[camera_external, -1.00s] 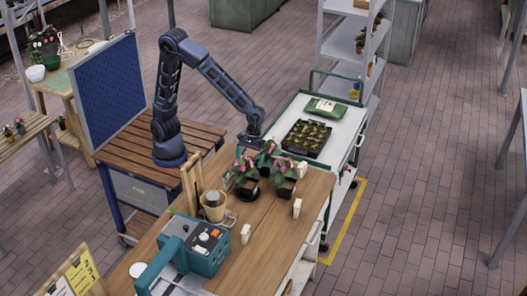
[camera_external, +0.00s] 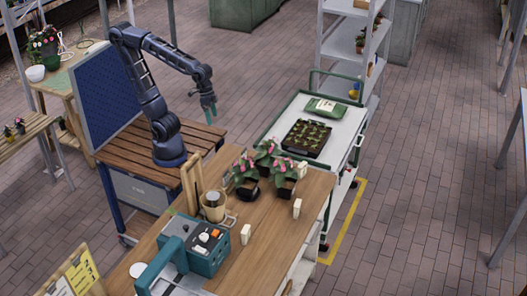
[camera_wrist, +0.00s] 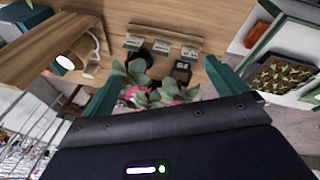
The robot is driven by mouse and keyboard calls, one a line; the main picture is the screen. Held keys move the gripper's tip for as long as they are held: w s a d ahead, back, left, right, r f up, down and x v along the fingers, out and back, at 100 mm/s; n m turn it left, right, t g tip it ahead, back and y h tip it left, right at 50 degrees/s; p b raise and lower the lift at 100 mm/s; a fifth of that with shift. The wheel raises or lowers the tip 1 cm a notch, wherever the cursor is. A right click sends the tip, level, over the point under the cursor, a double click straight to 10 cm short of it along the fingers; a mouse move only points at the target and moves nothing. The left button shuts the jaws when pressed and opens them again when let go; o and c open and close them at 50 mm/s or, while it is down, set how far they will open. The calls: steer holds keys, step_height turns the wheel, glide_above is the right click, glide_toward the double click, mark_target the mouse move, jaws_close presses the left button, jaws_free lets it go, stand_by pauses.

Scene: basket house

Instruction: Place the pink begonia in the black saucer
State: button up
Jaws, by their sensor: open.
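Three leafy plants with pink flowers stand close together on the wooden table: one at the left (camera_external: 243,171), one at the back (camera_external: 266,152) and one at the right (camera_external: 285,170) in a dark square pot (camera_external: 284,190). A dark round shape, apparently the black saucer (camera_external: 250,194), shows below the left plant; whether that plant's pot stands in it is unclear. My gripper (camera_external: 209,110) is open and empty, raised behind and left of the plants. In the wrist view, pink-flowered foliage (camera_wrist: 165,92) shows beyond the open fingers (camera_wrist: 162,75), partly hidden by my gripper body.
Small pale blocks (camera_external: 297,208) stand on the table. A beige pot (camera_external: 213,207) and a teal machine (camera_external: 200,245) occupy its left and front. A trolley (camera_external: 345,130) with a seedling tray (camera_external: 306,137) stands behind. The table's front right is mostly clear.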

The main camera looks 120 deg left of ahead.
steer(key=s+a+m+t+y, duration=0.1)
steer(key=s+a+m, duration=0.1)
steer(key=s+m, duration=0.2)
steer(key=shift+s+a+y, duration=0.15)
steer(key=shift+s+y, duration=0.15)
steer(key=shift+s, duration=1.6)
